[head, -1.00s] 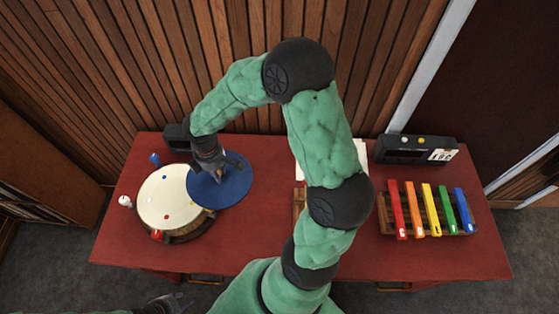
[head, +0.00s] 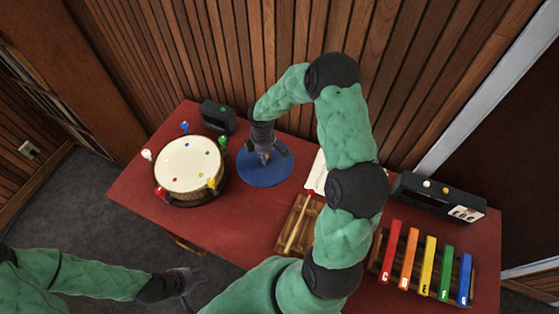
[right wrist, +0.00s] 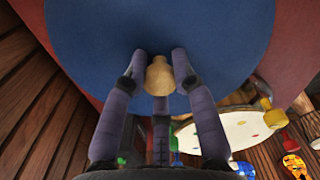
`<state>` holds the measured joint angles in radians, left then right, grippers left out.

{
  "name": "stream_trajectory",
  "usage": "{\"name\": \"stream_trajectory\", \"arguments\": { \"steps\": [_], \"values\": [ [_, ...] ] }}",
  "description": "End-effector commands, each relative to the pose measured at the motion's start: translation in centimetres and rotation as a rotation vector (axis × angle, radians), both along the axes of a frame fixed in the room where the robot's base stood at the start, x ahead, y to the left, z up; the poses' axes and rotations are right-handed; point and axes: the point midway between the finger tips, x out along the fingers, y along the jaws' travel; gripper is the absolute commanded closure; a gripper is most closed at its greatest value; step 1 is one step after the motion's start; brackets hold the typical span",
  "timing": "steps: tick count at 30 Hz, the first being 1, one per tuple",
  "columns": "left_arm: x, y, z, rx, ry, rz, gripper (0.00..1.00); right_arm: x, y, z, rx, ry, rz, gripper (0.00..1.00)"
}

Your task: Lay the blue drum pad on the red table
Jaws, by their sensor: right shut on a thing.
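The blue drum pad (head: 268,174) is a round flat disc with a pale wooden knob (right wrist: 158,78) at its middle. My right gripper (head: 265,158) is shut on this knob from above. In the right wrist view the pad (right wrist: 110,35) fills the top of the picture. The pad is over the red table (head: 240,222), right of the drum and clear of it in the head view. I cannot tell whether it touches the tabletop. My left gripper (head: 190,284) is open and empty, low in front of the table.
A white-topped drum (head: 190,165) with coloured pegs stands left of the pad. A small black box (head: 218,117) is behind it. A wooden tray with a stick (head: 298,225), coloured chime bars (head: 428,262) and a black device (head: 440,197) are to the right.

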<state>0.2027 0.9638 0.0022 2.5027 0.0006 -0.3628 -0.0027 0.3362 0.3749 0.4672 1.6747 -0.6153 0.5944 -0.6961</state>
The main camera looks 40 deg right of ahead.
Motion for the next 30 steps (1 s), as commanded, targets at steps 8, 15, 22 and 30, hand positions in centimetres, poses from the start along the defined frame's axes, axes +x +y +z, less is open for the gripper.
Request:
{"name": "stream_trajectory", "arguments": {
  "steps": [8, 15, 22, 30],
  "values": [
    [-0.1, 0.0, -0.3, 0.000, 0.001, 0.000, 0.60, 0.2, -4.6, -4.1, 0.000, 0.001, -0.002, 1.00],
    [-0.1, 0.0, -0.5, 0.000, 0.001, 0.000, 0.60, 0.4, -6.2, -5.8, -0.001, -0.001, 0.000, 1.00],
    [-0.1, 0.0, -0.7, 0.000, 0.001, 0.000, 0.60, 0.3, -7.0, -7.6, 0.001, 0.001, 0.001, 1.00],
    [-0.1, 0.0, -0.9, 0.000, 0.001, 0.000, 0.60, 0.4, -7.0, -9.8, -0.001, -0.002, 0.000, 1.00]
  ]
}}
